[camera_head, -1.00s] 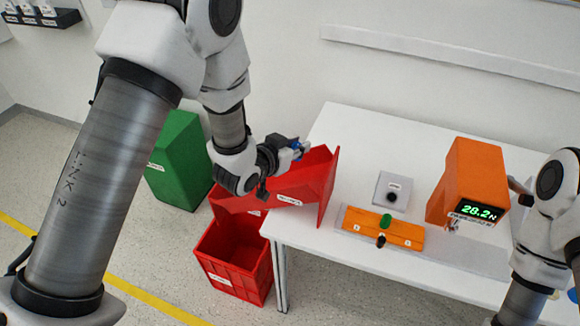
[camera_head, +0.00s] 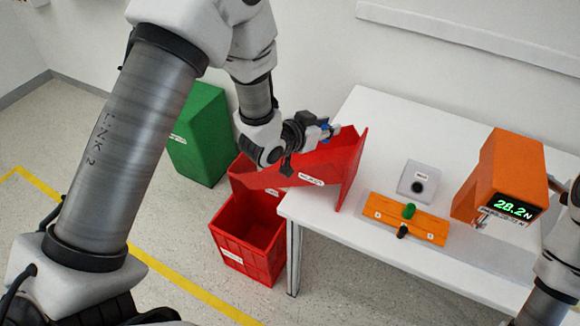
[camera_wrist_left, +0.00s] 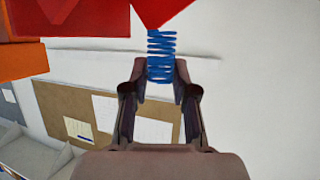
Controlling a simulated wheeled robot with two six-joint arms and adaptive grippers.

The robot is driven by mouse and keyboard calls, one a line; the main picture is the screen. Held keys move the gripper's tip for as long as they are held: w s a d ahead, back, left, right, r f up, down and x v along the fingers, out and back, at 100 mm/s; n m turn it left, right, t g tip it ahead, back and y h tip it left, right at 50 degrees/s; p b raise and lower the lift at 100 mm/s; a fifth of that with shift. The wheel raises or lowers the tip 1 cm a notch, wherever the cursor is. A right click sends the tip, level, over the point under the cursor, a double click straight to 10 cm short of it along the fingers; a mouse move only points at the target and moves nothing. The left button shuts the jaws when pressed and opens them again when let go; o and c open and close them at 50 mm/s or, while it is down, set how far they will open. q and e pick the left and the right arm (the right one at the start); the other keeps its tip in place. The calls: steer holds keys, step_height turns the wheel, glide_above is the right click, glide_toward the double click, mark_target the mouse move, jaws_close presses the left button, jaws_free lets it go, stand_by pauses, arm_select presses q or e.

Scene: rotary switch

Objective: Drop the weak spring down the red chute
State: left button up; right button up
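A blue coil spring (camera_wrist_left: 161,55) sits between the fingertips of my left gripper (camera_wrist_left: 160,78) in the left wrist view. In the head view, the left gripper (camera_head: 318,130) is above the red chute (camera_head: 305,178), near its flared upper end, and a bit of the blue spring shows at its tips. The fingers are closed onto the spring's sides. The chute slopes down leftwards from the table edge to a red bin (camera_head: 232,260). An orange tester (camera_head: 508,165) reads 28.2 N. My right gripper is mostly hidden or cut off at the right edge.
A green container (camera_head: 200,135) stands on the floor at left. The white table (camera_head: 375,115) holds an orange plate (camera_head: 425,227) with a green and a black piece, and a grey box with a black knob (camera_head: 417,187). Free table lies behind them.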

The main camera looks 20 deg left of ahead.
arm_select(q)
steer(key=shift+o, duration=1.1)
steer(key=shift+w+f, duration=0.1)
steer(key=v, duration=0.7)
steer(key=shift+s, duration=0.25)
steer(key=shift+w, duration=0.1)
